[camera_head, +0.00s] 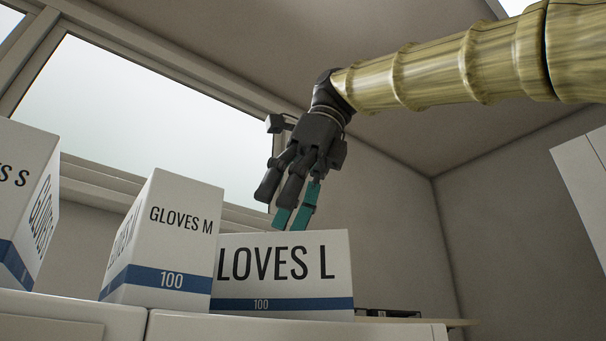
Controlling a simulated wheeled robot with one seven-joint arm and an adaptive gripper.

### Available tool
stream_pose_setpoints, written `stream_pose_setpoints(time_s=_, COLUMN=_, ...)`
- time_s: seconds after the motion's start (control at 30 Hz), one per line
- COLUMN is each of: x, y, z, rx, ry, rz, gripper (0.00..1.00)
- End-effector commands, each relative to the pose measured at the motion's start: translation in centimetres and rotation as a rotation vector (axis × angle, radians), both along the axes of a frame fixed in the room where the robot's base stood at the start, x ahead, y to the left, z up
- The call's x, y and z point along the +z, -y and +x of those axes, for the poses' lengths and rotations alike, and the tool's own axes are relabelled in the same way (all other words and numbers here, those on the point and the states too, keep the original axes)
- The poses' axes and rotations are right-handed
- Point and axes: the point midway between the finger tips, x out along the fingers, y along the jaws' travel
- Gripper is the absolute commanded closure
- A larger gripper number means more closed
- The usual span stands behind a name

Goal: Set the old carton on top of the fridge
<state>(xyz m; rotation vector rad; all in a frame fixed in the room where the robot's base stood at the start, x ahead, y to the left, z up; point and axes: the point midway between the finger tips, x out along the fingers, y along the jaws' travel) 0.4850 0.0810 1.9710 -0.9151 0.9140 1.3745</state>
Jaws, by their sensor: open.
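Three white cartons with blue bands stand in a row on a white surface (80,303): "GLOVES S" (22,215) at the left edge, "GLOVES M" (172,250), and "GLOVES L" (283,262), whose first letter is hidden behind the M carton. No carton is marked as old. I cannot tell whether the white surface is the fridge top. My gripper (292,219) is open above the GLOVES L carton. Its teal fingertips point down close to the carton's top edge. I cannot tell whether they touch it. Nothing shows in its grasp.
A dark flat object (390,313) lies right of the GLOVES L carton, near a thin ledge (455,323). A white cabinet (585,190) stands at the right edge. A bright window (150,110) is behind.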

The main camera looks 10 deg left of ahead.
Motion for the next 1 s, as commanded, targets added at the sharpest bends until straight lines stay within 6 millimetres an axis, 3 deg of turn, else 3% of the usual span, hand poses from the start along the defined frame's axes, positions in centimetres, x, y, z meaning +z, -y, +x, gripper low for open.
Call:
stream_pose_setpoints(time_s=0.5, x=5.2, y=2.1, z=0.0, rx=0.002, ry=0.001, rz=0.000, gripper=0.23)
stream_pose_setpoints(time_s=1.0, x=5.9, y=2.5, z=0.0, rx=0.001, ry=0.001, rz=0.001, gripper=0.23)
